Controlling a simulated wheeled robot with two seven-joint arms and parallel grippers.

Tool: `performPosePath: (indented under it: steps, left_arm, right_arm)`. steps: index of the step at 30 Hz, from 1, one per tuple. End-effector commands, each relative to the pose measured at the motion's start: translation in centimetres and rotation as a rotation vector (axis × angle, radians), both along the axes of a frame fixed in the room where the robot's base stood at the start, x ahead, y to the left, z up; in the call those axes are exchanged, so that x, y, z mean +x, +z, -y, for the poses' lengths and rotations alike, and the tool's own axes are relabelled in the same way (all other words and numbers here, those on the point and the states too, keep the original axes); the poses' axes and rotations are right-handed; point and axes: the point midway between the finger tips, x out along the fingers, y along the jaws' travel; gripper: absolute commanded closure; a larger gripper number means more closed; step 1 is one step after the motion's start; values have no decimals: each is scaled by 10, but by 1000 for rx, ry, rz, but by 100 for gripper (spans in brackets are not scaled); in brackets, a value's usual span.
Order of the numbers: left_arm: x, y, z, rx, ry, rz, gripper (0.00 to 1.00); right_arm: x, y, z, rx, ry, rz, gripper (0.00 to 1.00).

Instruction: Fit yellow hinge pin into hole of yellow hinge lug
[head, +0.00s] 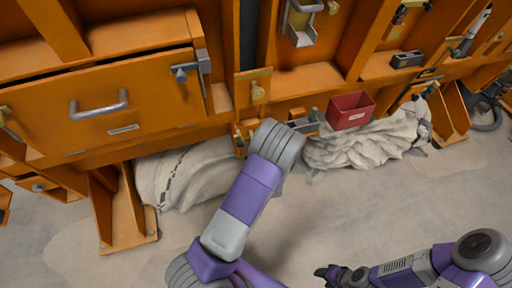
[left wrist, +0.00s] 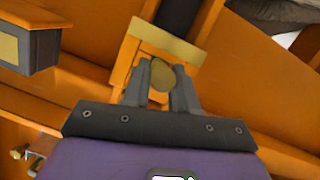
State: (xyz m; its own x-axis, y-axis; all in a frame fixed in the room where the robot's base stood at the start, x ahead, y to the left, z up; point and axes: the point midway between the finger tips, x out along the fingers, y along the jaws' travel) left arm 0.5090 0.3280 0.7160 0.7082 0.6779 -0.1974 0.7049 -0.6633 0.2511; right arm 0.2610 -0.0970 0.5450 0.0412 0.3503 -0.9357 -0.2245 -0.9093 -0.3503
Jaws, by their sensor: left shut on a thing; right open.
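My left gripper (left wrist: 163,82) is shut on a small dull-yellow round piece, which looks like the yellow hinge pin (left wrist: 162,78). It is held close in front of an orange plate with a tan-yellow upper strip (left wrist: 165,42). In the head view, my left wrist hides that gripper's fingers. My right gripper (head: 328,273) is open and empty, low over the floor.
An orange cabinet frame with a handled drawer (head: 99,105) fills the back. A red bin (head: 350,110) stands right of my left wrist. Pale crumpled cloth (head: 370,143) lies below it, with another pale bundle (head: 185,175) to the left. The floor (head: 400,195) in front is mostly clear.

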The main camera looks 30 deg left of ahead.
Motion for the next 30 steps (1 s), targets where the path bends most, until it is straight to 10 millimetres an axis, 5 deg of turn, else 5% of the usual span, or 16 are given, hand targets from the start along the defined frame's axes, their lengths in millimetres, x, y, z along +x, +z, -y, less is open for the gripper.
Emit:
performPosePath:
  steps: [30]
  left_arm:
    - [16,5,-20,2,2,2,100]
  right_arm:
    - [0,0,0,0,0,0,52]
